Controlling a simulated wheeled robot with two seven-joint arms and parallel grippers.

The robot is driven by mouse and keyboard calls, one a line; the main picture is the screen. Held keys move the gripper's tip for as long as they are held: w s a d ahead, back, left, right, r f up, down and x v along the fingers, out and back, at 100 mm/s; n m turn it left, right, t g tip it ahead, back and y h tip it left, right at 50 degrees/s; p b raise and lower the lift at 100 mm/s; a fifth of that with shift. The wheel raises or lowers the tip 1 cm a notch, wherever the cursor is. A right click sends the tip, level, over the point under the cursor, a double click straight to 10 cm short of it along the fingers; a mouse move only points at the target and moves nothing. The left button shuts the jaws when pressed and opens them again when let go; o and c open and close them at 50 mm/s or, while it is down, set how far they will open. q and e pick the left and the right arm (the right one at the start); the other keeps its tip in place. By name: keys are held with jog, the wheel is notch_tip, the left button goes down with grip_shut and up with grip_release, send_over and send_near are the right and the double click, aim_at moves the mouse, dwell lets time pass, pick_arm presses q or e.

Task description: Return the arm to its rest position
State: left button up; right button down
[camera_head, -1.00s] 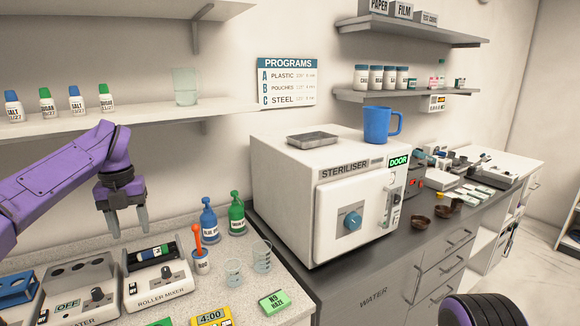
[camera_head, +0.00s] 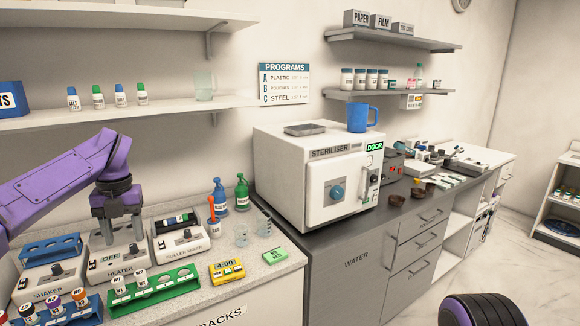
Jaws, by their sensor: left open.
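My left arm is purple and comes in from the left edge. Its gripper (camera_head: 121,230) points down with its two grey fingers apart and nothing between them. It hangs in front of the heater (camera_head: 112,262), to the left of the roller mixer (camera_head: 178,241). From this view I cannot tell how far above the heater the fingertips are. A dark rounded purple-edged part of mine (camera_head: 478,310) shows at the bottom right. My right gripper is not in view.
A shaker (camera_head: 50,277) and a green tube rack (camera_head: 155,291) stand near the gripper. Blue and green bottles (camera_head: 218,195) and clear beakers (camera_head: 242,235) stand to the right. The steriliser (camera_head: 300,175) carries a blue mug (camera_head: 362,117). A shelf (camera_head: 130,115) hangs above the arm.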

pick_arm(q)
jog(key=s+d+f+m+t+y, duration=0.15)
jog(key=f+m+y, duration=0.4)
jog(key=f, duration=0.65)
jog(key=d+f+m+t+y, duration=0.2)
jog(key=f+m+y, duration=0.4)
jog(key=f, duration=0.6)
jog(key=s+d+f+m+t+h, duration=0.35)
jog(key=s+f+m, duration=0.45)
jog(key=f+m, duration=0.3)
jog(key=s+f+m+g+h, duration=0.1)
jog(key=s+f+m+h, duration=0.2)
jog(key=s, duration=0.7)
jog(key=s+f+m+g+h, duration=0.1)
jog(key=s+f+m+g, duration=0.15)
jog(key=s+m, duration=0.45)
jog(key=s+f+m+h, duration=0.15)
jog(key=s+f, duration=0.25)
jog(key=s, duration=0.8)
notch_tip(320, 180, down, 10)
jog(key=b, duration=1)
jog(key=shift+w+d+r, duration=0.2)
jog(key=shift+w+d, duration=0.05)
jog(key=shift+w, duration=0.1)
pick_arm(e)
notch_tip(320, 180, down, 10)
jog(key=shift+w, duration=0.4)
